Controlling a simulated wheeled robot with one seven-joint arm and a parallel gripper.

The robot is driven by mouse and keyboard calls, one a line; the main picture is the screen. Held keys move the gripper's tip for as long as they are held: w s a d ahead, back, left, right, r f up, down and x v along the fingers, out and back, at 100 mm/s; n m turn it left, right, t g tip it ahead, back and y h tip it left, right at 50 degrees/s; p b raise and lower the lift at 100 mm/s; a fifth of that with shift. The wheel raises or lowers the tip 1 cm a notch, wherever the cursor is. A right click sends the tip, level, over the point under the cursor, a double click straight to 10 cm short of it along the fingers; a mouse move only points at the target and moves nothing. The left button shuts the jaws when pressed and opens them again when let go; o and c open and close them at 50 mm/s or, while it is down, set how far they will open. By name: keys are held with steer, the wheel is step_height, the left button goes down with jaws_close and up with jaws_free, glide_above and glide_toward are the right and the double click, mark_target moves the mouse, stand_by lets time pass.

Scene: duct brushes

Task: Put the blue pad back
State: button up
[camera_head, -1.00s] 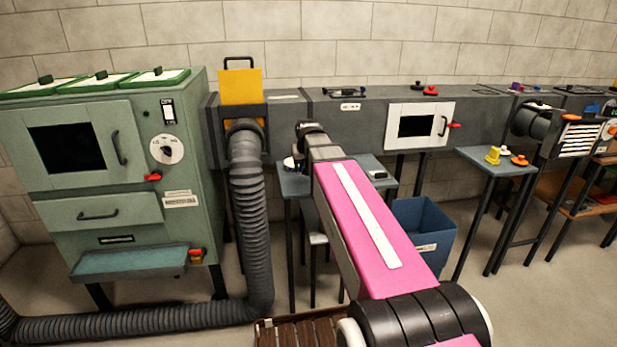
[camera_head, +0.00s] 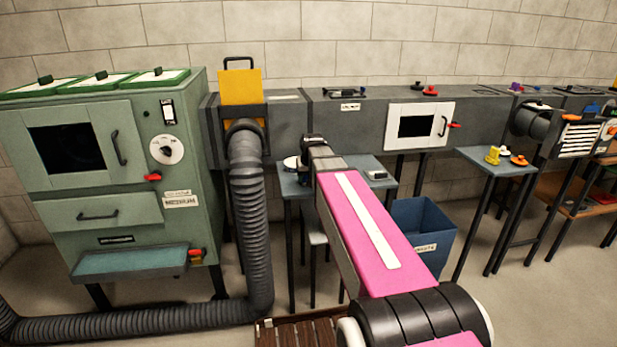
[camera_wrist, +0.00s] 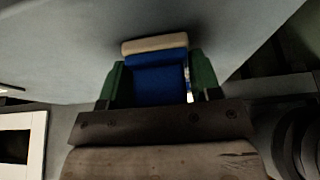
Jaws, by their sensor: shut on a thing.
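My gripper (camera_wrist: 158,78) has green fingers on either side of a blue pad (camera_wrist: 158,86) in the wrist view. The pad has a pale beige strip along its far edge. The fingers are shut on it. A plain grey-blue surface lies beyond the pad, and I cannot tell whether the pad touches it. In the head view my pink arm reaches toward the small grey-blue table below the duct. My gripper and the pad are hidden there behind the arm's end.
The small table (camera_head: 360,163) holds a white round item and a small grey block. A grey duct (camera_head: 370,110) runs behind it, with a white-framed door (camera_head: 420,125). A blue bin (camera_head: 425,225) stands right. A ribbed hose (camera_head: 250,220) and green cabinet (camera_head: 130,150) stand left.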

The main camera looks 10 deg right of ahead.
steer(key=o, duration=0.9)
steer(key=v, duration=1.2)
steer(key=shift+r, duration=0.15)
steer(key=shift+s, duration=0.1)
